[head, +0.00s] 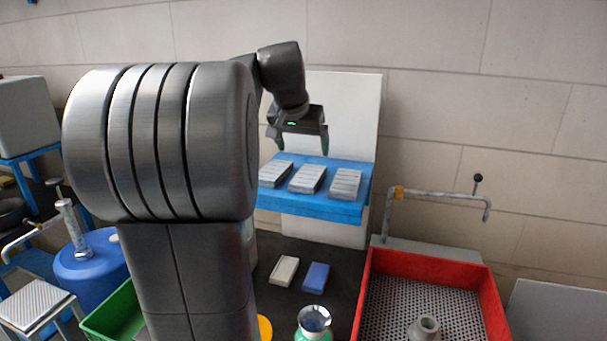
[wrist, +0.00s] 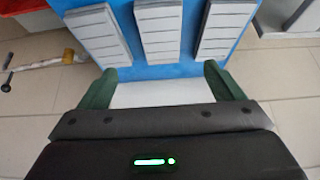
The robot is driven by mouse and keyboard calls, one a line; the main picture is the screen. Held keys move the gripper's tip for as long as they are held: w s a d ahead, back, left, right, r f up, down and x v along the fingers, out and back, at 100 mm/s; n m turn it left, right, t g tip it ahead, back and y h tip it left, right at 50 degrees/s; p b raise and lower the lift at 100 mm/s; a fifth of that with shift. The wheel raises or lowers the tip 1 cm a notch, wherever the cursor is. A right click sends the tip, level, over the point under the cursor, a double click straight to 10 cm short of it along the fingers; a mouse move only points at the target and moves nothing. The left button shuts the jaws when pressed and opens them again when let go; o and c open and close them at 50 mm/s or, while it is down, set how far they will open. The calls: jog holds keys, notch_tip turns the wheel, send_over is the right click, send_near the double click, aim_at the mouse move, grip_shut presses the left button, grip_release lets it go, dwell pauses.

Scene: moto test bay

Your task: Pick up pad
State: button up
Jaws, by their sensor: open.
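Three light grey ribbed blocks lie side by side on a blue shelf (head: 312,206): left (head: 275,174), middle (head: 307,179) and right (head: 345,184). A whitish flat block (head: 284,271) and a blue flat block (head: 316,277) lie on the dark bench below. I cannot tell which of these is the pad. My gripper (head: 301,143) is open and empty, fingers down, above the back part of the blue shelf. In the wrist view, my gripper (wrist: 160,74) shows its two green fingers apart, with the middle ribbed block (wrist: 170,30) beyond them and nothing between the tips.
A red tray (head: 492,305) with a perforated floor and grey ring stands right, beside a bent pipe (head: 440,196). A white panel (head: 345,110) stands behind the shelf. A jar (head: 314,320) stands at the front. A green bin (head: 115,315) and blue drum (head: 92,268) are left.

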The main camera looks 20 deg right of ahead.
aim_at(308, 174)
jog(key=p+x, duration=0.2)
jog(key=x, duration=0.9)
jog(key=shift+w+f, duration=0.1)
jog(key=shift+w, duration=0.05)
jog(key=shift+c, duration=0.2)
jog(key=c, duration=1)
